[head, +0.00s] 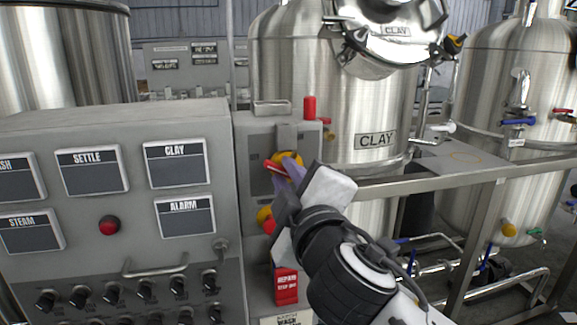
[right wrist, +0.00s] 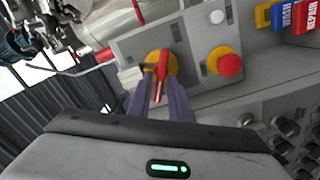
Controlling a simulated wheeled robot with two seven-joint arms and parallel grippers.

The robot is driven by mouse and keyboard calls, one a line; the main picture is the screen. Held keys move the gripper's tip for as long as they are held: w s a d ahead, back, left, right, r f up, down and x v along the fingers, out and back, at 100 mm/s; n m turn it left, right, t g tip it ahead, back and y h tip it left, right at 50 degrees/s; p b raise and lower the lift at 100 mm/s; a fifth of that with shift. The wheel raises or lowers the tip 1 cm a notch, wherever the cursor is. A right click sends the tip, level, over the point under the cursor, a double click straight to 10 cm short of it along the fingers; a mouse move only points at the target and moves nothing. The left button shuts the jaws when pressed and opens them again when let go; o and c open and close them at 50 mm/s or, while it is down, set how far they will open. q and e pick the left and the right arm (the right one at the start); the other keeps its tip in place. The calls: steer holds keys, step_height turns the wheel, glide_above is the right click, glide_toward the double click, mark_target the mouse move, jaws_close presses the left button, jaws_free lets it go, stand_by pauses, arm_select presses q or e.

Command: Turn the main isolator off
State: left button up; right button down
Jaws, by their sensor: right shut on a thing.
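The main isolator is a red rotary handle on a yellow round plate (head: 290,158), on the grey box right of the control panel. In the right wrist view the red handle (right wrist: 162,72) lies between the two purple fingers. My right gripper (head: 285,172) is shut on this handle, and its fingers hide part of it in the head view. In the right wrist view the gripper (right wrist: 162,90) has a finger on each side of the handle. My left gripper is not in view.
A red mushroom button (right wrist: 230,65) on yellow sits beside the isolator. A red repair tag (head: 286,284) hangs below. The control panel (head: 110,115) stands left; a steel rail (head: 430,180) and the CLAY tank (head: 290,70) stand right and behind.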

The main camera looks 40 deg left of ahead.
steer(key=shift+n+p, duration=0.4)
steer(key=shift+n, duration=0.5)
steer(key=shift+f+n+p, duration=0.2)
steer(key=shift+n+p, duration=0.2)
steer(key=shift+n, duration=0.55)
steer(key=shift+f+n+p, duration=0.15)
steer(key=shift+n+p, duration=0.25)
steer(key=shift+n, duration=0.55)
steer(key=c, duration=1.8)
jaws_free()
steer(key=b+v, duration=0.1)
steer(key=v, duration=0.9)
steer(key=shift+s, duration=0.2)
steer(key=shift+d, duration=0.1)
